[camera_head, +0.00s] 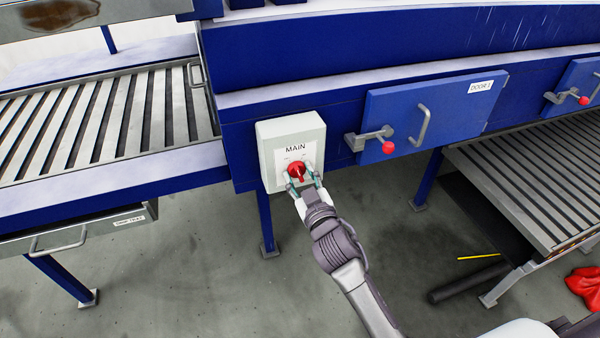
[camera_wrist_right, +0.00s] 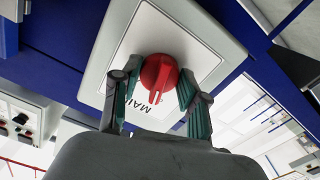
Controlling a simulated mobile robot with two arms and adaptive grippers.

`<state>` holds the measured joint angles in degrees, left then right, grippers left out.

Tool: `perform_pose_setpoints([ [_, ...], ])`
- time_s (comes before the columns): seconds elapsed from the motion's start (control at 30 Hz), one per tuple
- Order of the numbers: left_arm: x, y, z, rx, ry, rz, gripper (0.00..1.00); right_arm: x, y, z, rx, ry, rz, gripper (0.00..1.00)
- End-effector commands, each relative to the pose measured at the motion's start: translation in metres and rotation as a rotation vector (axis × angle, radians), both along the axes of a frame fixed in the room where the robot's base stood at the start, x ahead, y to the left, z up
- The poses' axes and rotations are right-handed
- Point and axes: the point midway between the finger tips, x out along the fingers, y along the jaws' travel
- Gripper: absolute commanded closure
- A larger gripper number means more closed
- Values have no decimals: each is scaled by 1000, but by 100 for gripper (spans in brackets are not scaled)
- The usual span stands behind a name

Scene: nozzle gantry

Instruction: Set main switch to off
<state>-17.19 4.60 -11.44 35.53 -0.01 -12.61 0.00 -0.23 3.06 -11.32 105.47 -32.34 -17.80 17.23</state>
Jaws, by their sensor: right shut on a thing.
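The main switch is a red rotary knob (camera_head: 296,170) on a light grey box (camera_head: 278,134) labelled MAIN, fixed to the front of the blue gantry. In the right wrist view the red knob (camera_wrist_right: 158,76) sits on the white label plate of the box (camera_wrist_right: 205,30). My right gripper (camera_head: 303,183) is at the knob, with one finger on each side of it. In the wrist view its green-padded fingers (camera_wrist_right: 160,92) flank the knob and are shut on it. Part of the knob's lower side is hidden by the gripper. My left gripper is not in view.
A blue door (camera_head: 445,105) with a handle and a red-knobbed latch (camera_head: 388,148) is right of the box. A drawer (camera_head: 85,228) is at lower left.

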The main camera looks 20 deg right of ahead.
Motion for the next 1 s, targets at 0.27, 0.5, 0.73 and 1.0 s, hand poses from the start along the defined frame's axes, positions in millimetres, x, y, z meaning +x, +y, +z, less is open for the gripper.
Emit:
perform_pose_setpoints([
  [0.27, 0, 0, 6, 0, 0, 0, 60, 0, 0, 2, -164, -8, 1, 91],
  [0.5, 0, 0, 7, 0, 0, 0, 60, 0, 0, 1, -230, -11, 1, 91],
  [0.73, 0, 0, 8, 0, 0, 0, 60, 0, 0, 1, -248, -11, 1, 91],
  [1.0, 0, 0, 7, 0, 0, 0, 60, 0, 0, 1, -248, -11, 1, 91],
])
